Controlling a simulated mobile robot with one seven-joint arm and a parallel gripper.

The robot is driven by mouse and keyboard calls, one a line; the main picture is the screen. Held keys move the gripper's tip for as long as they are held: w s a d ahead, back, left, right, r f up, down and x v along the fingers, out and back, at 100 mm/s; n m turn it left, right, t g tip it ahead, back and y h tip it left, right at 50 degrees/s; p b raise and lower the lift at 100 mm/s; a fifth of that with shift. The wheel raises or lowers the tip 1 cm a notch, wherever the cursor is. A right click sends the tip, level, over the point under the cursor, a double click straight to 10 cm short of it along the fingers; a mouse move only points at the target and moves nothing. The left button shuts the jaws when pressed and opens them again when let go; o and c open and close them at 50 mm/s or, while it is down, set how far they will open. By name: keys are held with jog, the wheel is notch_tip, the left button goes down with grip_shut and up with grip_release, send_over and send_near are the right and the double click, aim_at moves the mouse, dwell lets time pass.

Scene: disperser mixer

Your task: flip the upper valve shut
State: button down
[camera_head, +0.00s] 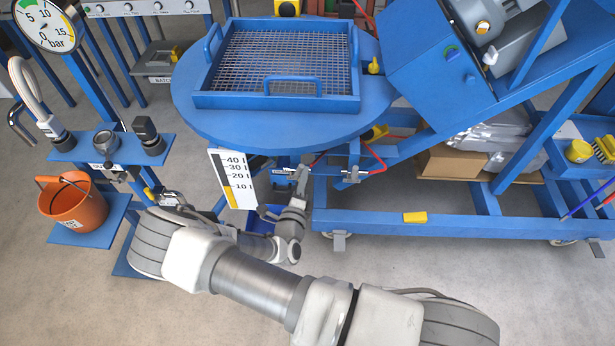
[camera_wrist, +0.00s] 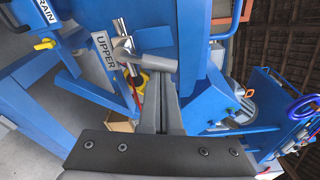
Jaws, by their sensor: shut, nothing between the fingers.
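In the wrist view a white label reading UPPER (camera_wrist: 104,52) is on the blue frame, left of my gripper. Beside it is a silver metal fitting (camera_wrist: 123,45), which appears to be the upper valve. A grey bar-like part runs from it across the fingertips; I cannot tell whether they touch. My gripper (camera_wrist: 158,85) is shut and empty, its fingers together and pointing at the fitting. In the head view my gripper (camera_head: 301,175) is below the round blue table, right of the scale board. The valve is not clear there, and my arm hides part of the area.
A round blue table (camera_head: 190,110) carries a blue mesh tray (camera_head: 285,102). A scale board (camera_head: 233,180) hangs close to my gripper. Red hoses (camera_head: 375,158) run to the right. A DRAIN label (camera_wrist: 46,10) and yellow handle (camera_wrist: 44,44) show at left. An orange bucket (camera_head: 75,208) stands left.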

jog(key=shift+a+r+n, duration=0.3)
jog(key=shift+a+n, duration=0.3)
jog(key=shift+n, duration=0.2)
jog(key=shift+a, duration=0.1)
dwell(0.3)
